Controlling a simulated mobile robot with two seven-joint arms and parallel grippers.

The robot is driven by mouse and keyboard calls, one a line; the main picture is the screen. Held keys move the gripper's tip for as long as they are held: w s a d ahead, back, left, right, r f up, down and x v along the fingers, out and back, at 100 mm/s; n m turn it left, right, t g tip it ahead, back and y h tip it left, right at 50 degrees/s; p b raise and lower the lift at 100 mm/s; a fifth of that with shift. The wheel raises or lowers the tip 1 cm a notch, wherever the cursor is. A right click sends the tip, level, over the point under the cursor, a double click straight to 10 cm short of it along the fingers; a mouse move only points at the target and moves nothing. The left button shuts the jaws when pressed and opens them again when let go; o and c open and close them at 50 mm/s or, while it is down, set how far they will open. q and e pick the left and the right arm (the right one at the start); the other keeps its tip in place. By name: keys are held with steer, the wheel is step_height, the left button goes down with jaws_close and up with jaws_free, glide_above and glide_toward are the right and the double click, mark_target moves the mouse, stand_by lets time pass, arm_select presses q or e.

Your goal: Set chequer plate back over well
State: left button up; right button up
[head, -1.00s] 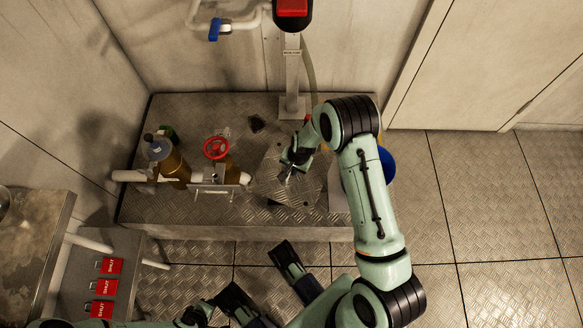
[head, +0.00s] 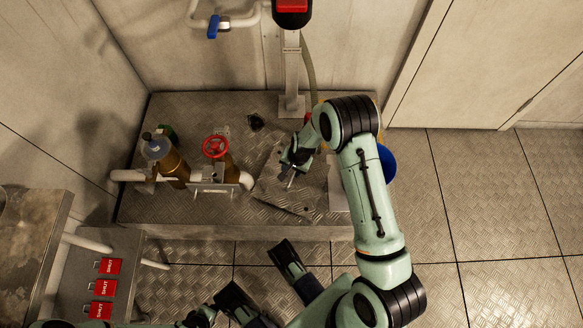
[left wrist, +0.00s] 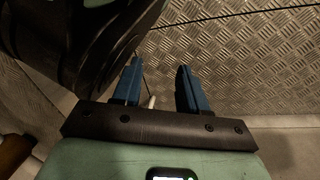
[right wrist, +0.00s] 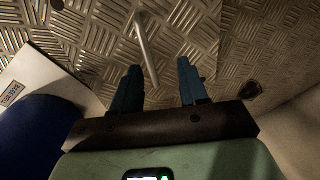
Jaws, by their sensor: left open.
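The chequer plate (head: 272,187) lies on the raised chequered platform, right of the red handwheel. Its outline blends into the same-patterned deck, and a dark line shows along its front edge. A thin pale bar (right wrist: 147,48) stands out from the chequered surface in the right wrist view. My right gripper (head: 289,181) is over the plate; its two fingers (right wrist: 160,72) are apart, with the bar's near end around the gap between them. I cannot tell whether they touch it. My left gripper (left wrist: 158,72) is open and empty, low and in front of the platform. The well is not clearly visible.
A grey post (head: 291,75) stands behind the plate. A blue round object (head: 386,162) is beyond my right arm. Red SHUT tags (head: 103,287) lie lower left. Floor at right is clear.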

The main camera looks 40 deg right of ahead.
step_height(320, 180, up, 13)
steer(key=s+d+p, duration=0.1)
steer(key=s+p, duration=0.1)
steer(key=p, duration=0.3)
arm_select(q)
step_height(320, 180, up, 7)
steer(key=w+d+t, duration=0.1)
steer(key=w+d, duration=0.1)
steer(key=shift+w+d+h, duration=0.2)
steer(key=shift+h, duration=0.1)
arm_select(e)
steer(key=s+a+f+n+y, duration=0.1)
steer(key=s+a+f+n, duration=0.6)
steer(key=s+a+f, duration=0.6)
steer(key=s+a, duration=0.3)
steer(key=shift+n, duration=0.4)
arm_select(q)
steer(key=shift+f, duration=0.1)
